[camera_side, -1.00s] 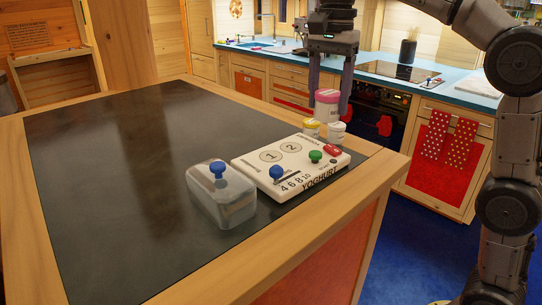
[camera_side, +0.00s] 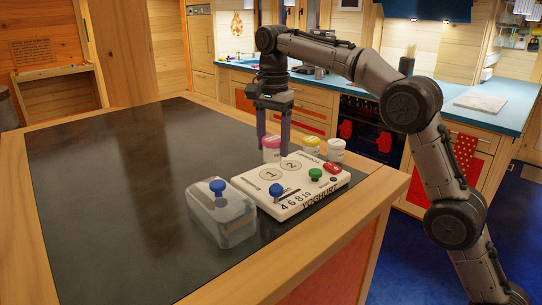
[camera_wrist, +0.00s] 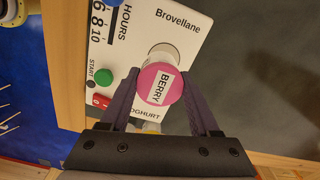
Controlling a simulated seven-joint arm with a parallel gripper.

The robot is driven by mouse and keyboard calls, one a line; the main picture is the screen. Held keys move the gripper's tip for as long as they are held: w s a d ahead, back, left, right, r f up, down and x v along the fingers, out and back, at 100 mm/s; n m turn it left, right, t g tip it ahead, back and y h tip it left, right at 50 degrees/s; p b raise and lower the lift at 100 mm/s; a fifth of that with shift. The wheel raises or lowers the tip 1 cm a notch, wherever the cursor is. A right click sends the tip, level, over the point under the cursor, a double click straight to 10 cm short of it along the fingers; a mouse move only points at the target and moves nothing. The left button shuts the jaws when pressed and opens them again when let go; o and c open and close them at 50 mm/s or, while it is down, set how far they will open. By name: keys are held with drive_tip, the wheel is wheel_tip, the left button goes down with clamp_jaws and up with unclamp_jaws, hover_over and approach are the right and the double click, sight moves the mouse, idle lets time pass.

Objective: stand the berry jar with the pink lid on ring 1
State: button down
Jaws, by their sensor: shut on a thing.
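The berry jar with the pink lid (camera_side: 271,142) is upright between the fingers of my gripper (camera_side: 273,150). In the wrist view, its lid (camera_wrist: 160,83) reads BERRY and my gripper (camera_wrist: 160,90) is shut on it from both sides. The white yoghurt maker (camera_side: 325,182) has printed rings; ring 1 (camera_side: 272,174) and ring 2 (camera_side: 292,165) look bare in the side view. The jar appears just behind ring 1, at the maker's back edge in the picture. I cannot tell how high its base is.
A yellow-lidded jar (camera_side: 311,142) and a white-lidded jar (camera_side: 336,145) stand behind the maker, to the right of the held jar. A clear cover with a blue knob (camera_side: 222,212) sits at the front left. The dark tabletop (camera_side: 110,190) is clear at left.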

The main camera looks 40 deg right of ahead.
sight(271, 137)
drive_tip(key=shift+w+f, duration=0.15)
drive_tip(key=shift+f, duration=0.8)
drive_tip(key=shift+w+f, duration=0.15)
drive_tip(key=shift+f, duration=0.8)
drive_tip(key=shift+f, duration=0.1)
drive_tip(key=shift+c, duration=0.6)
unclamp_jaws()
wheel_tip(271, 137, up, 7)
drive_tip(key=shift+w+f, duration=0.1)
drive_tip(key=shift+f, duration=0.1)
drive_tip(key=shift+r, duration=0.55)
